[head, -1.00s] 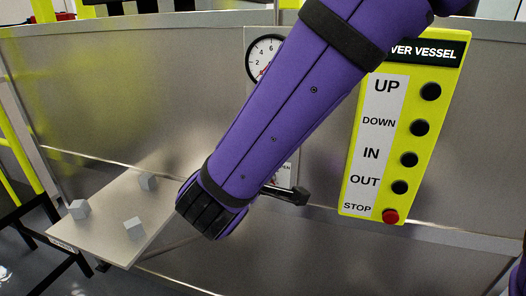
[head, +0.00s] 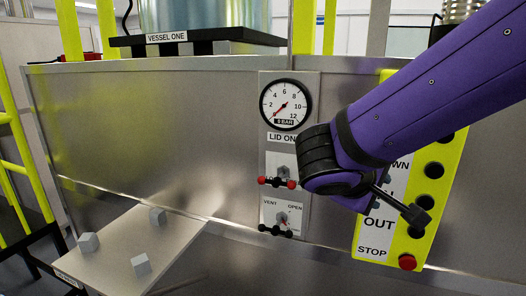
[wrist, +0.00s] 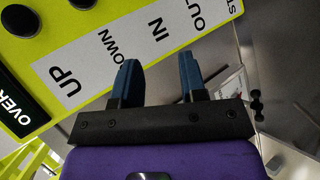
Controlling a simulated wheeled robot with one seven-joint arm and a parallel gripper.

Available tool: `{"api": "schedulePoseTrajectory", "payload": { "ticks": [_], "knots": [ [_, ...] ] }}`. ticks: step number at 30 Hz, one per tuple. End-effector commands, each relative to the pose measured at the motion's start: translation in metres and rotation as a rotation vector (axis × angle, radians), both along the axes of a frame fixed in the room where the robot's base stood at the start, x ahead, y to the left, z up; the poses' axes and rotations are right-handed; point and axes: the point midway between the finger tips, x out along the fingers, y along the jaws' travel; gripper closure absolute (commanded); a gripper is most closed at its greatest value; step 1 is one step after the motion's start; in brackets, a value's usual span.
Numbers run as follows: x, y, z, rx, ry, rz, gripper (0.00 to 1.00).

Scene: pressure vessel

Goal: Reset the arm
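My purple arm (head: 425,95) reaches in from the upper right in the head view. It bends at a black-ribbed joint and covers part of the yellow-green button panel (head: 440,190). The fingers cannot be made out in the head view. In the wrist view my gripper (wrist: 157,75) has its two blue fingers apart with nothing held between them. The same panel (wrist: 100,75), with UP, DOWN, IN and OUT labels, lies beyond the fingers. I cannot tell the gap to it.
A round gauge (head: 285,104) sits above two switch plates left of my arm. A sloping shelf (head: 110,255) with several small grey cubes stands at lower left. A vessel stands on a black plinth (head: 200,43) behind the metal wall. A yellow rail (head: 15,160) runs at far left.

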Motion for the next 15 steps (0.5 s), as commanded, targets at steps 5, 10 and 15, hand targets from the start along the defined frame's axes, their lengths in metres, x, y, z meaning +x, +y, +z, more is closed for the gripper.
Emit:
{"api": "schedulePoseTrajectory", "payload": {
  "ticks": [5, 10, 15],
  "knots": [
    [-0.035, -0.056, 0.008, 0.208, 0.081, -0.183, 0.61],
    [-0.069, -0.086, 0.013, 0.444, 0.111, -0.302, 0.61],
    [-0.099, -0.101, 0.02, 0.696, 0.08, -0.37, 0.61]
  ]
}}
